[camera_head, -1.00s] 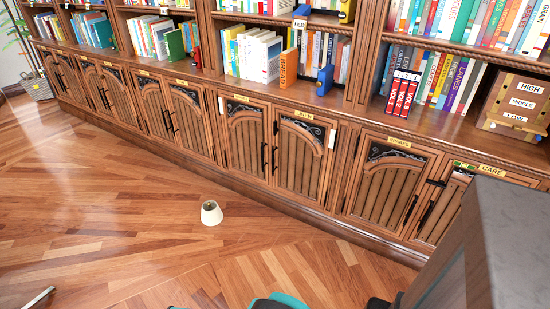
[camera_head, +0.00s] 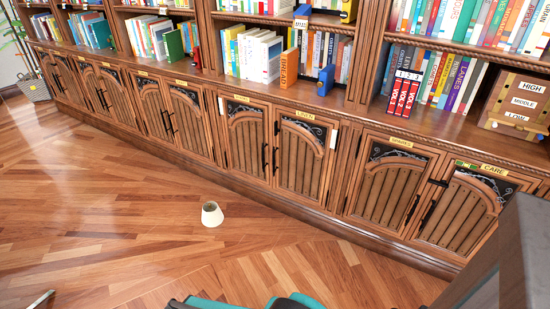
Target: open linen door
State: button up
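The linen door (camera_head: 301,166) is a brown wooden cabinet door with an arched, slatted panel and dark scrollwork at the top. A yellow label (camera_head: 304,115), apparently reading LINEN, sits above it. It looks shut, flush with the cabinet front. Its dark upright handle (camera_head: 275,161) is on the left edge, close beside the handle of the neighbouring door (camera_head: 246,142). A small white strip (camera_head: 333,139) is on its upper right edge. My gripper is not clearly visible; only teal and dark rounded parts, apparently my arm, show at the bottom edge.
A small whitish cup-shaped object (camera_head: 212,214) stands on the wooden floor before the cabinets. The spares door (camera_head: 391,188) and care door (camera_head: 463,212) are to the right. Books and a stacked box (camera_head: 517,105) fill the shelves above. The floor is otherwise largely clear.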

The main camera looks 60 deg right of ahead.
aim_at(304, 147)
jog(key=u, duration=0.05)
jog(key=i, duration=1)
jog(key=z, duration=0.05)
